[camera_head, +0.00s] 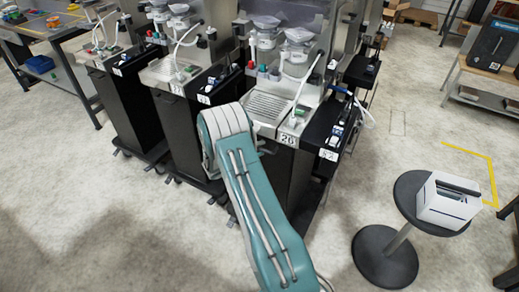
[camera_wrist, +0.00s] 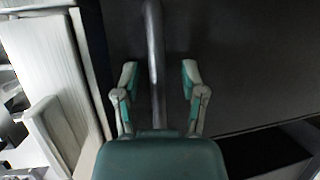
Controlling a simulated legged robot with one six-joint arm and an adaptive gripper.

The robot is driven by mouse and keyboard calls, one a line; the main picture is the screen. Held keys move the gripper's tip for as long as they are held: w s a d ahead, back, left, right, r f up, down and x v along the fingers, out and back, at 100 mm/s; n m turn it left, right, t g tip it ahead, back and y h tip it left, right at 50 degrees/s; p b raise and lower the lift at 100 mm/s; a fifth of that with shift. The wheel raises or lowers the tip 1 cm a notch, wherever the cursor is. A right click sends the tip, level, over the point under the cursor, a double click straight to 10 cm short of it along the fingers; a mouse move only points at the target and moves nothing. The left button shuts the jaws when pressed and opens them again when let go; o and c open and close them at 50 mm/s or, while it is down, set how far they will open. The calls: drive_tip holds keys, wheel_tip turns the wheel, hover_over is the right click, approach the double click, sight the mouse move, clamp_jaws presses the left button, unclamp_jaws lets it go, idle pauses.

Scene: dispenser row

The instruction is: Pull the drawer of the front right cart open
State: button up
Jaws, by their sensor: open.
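The front right cart is a dark cabinet with a steel top and a number plate reading 26 (camera_head: 288,139). My teal arm reaches down in front of it and hides much of its front. In the wrist view, a thin metal bar handle (camera_wrist: 153,35) runs along a dark grey panel (camera_wrist: 240,65). My gripper (camera_wrist: 159,74) is open, with one finger on each side of the bar. Both fingers look apart from the bar. In the head view my gripper is hidden. I cannot tell from these frames whether the drawer is shut.
Similar dark carts (camera_head: 185,125) stand in a row to the left. A round-based stand (camera_head: 384,258) with a white box (camera_head: 448,202) is at the right. The concrete floor is clear in front at left and between the cart and the stand.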

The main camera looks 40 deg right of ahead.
clamp_jaws()
drive_tip(key=shift+a, duration=0.1)
drive_tip(key=s+a, duration=0.5)
drive_tip(key=a, duration=0.8)
drive_tip(key=s+a, duration=0.6)
drive_tip(key=a, duration=0.7)
drive_tip(key=shift+s+a, duration=0.2)
drive_tip(key=shift+a, duration=0.2)
drive_tip(key=shift+f, duration=0.1)
unclamp_jaws()
